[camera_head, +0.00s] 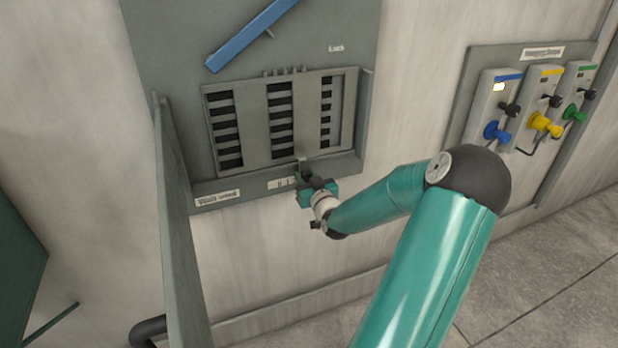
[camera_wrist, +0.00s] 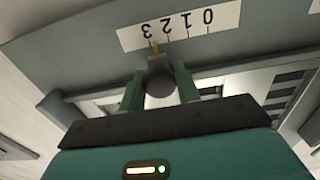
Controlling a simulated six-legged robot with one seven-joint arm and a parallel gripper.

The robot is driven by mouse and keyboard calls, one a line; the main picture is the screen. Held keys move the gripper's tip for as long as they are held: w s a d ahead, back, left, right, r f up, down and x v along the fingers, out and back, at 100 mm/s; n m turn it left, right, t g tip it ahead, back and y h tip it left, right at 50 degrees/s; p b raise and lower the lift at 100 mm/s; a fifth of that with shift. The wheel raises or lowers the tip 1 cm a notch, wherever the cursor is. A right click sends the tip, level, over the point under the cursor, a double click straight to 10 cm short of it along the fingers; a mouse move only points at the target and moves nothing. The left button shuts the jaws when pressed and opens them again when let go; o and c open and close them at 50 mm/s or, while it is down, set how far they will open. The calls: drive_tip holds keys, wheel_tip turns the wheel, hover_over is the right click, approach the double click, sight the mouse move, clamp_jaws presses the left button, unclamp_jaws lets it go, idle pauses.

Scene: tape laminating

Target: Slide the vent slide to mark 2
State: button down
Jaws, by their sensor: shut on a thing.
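The vent slide (camera_head: 298,113) is a grey slatted panel with dark openings, set in a wall frame. Its round dark knob (camera_wrist: 160,78) sits between the two green fingers of my gripper (camera_wrist: 160,88) in the wrist view. In the head view my gripper (camera_head: 318,184) is at the lower edge of the frame, shut on the knob. A white scale (camera_wrist: 180,25) reads 0 to 3, upside down in the wrist view. A small yellow pointer (camera_wrist: 155,47) by the knob lies around the 2 and 3 marks, seemingly between them. In the head view my gripper partly hides the scale.
A blue lever (camera_head: 248,36) is above the vent. A grey upright panel (camera_head: 180,220) juts out on the left. On the right, a wall board holds several units with blue, yellow (camera_head: 540,122) and green knobs. The floor at lower right is clear.

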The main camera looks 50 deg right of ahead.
drive_tip(key=shift+w+a, duration=0.45)
drive_tip(key=shift+a, duration=0.35)
drive_tip(key=c, duration=1.1)
unclamp_jaws()
drive_tip(key=shift+f, duration=0.1)
drive_tip(key=shift+o, duration=0.2)
drive_tip(key=v, duration=1.3)
drive_tip(key=shift+s+a, duration=0.15)
drive_tip(key=shift+s, duration=0.2)
